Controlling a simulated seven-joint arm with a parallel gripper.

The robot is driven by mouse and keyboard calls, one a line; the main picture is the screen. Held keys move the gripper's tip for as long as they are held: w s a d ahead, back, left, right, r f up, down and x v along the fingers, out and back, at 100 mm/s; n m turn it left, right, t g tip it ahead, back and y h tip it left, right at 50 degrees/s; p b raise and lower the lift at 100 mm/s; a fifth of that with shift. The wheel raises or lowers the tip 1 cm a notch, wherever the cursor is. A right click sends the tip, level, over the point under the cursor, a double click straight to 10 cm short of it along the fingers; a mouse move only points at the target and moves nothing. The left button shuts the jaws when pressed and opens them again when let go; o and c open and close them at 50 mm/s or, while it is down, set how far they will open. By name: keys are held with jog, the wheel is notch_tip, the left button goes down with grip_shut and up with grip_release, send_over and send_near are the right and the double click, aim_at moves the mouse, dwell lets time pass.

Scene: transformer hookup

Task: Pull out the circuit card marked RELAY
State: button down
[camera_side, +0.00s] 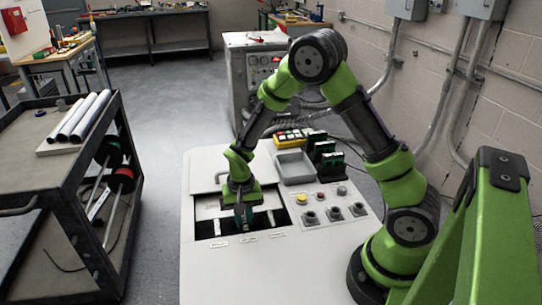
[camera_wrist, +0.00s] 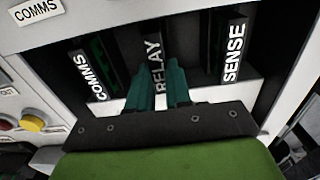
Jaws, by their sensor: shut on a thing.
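The RELAY card (camera_wrist: 155,58) stands between the two other cards in the wrist view, its white lettering facing the camera. My gripper (camera_wrist: 160,80) is shut on it, with one dark green finger on each side. The fingers and palm hide its lower part. In the side view my gripper (camera_side: 243,214) points down into the dark open bay (camera_side: 205,229) of the white cabinet. The card is too small to make out there, and I cannot tell how deep it sits.
The COMMS card (camera_wrist: 88,75) and SENSE card (camera_wrist: 234,52) stand close on either side. A panel with buttons and knobs (camera_side: 332,212) lies right of the bay. A grey tray (camera_side: 294,166) and dark card holders (camera_side: 326,155) stand behind it.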

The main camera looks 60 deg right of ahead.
aim_at(244, 219)
jog(key=shift+r, duration=2.5)
notch_tip(244, 219, up, 5)
jog(key=shift+f, duration=0.1)
dwell(0.6)
